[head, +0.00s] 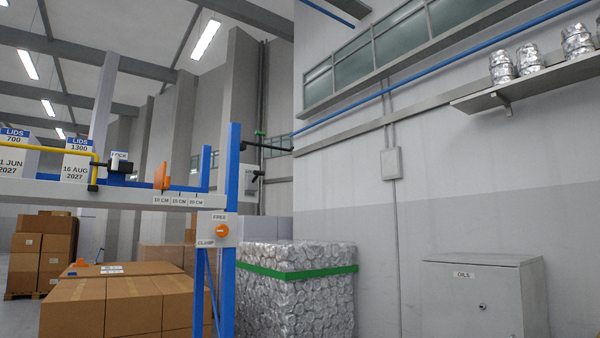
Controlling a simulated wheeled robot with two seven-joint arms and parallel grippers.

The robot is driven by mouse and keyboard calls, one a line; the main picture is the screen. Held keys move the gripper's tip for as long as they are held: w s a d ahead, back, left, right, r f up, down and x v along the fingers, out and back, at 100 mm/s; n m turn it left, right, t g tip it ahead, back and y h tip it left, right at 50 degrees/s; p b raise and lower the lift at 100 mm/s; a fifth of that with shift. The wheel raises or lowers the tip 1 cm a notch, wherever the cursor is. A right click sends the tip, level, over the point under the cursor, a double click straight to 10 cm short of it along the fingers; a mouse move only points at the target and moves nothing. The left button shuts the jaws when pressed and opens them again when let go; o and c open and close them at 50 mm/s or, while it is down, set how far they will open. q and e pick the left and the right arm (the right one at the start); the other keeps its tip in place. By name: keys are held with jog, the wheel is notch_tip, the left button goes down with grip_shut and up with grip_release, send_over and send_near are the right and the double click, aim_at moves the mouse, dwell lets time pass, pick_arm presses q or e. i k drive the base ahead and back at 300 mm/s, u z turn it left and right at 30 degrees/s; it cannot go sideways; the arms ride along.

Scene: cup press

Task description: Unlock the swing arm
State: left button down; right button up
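Neither of my grippers is in view. A blue upright post (231,200) stands left of centre and joins a grey horizontal beam (60,193). A yellow bent bar (50,150) is at the left, with a black end piece at the beam. Near it is a small white block (119,160) with a label that seems to read LOCK and a black lever. Right of the post is a grey plate (249,180) with partly hidden lettering and a black handle. A black rod (272,147) sticks out above it. I cannot tell which part is the swing arm.
An orange knob (222,231) sits between FREE and CLAMP labels. An orange pointer (161,177) stands above centimetre marks. Cardboard boxes (110,305) and a green-strapped stack of cans (295,295) stand beyond. A grey OILS cabinet (480,300) stands by the right wall, under a shelf (525,90).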

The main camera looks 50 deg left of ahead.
aim_at(258, 172)
jog(key=u, duration=0.55)
jog(key=i, duration=1.5)
jog(key=u, duration=1.9)
jog(key=i, duration=0.6)
jog(key=u, duration=0.5)
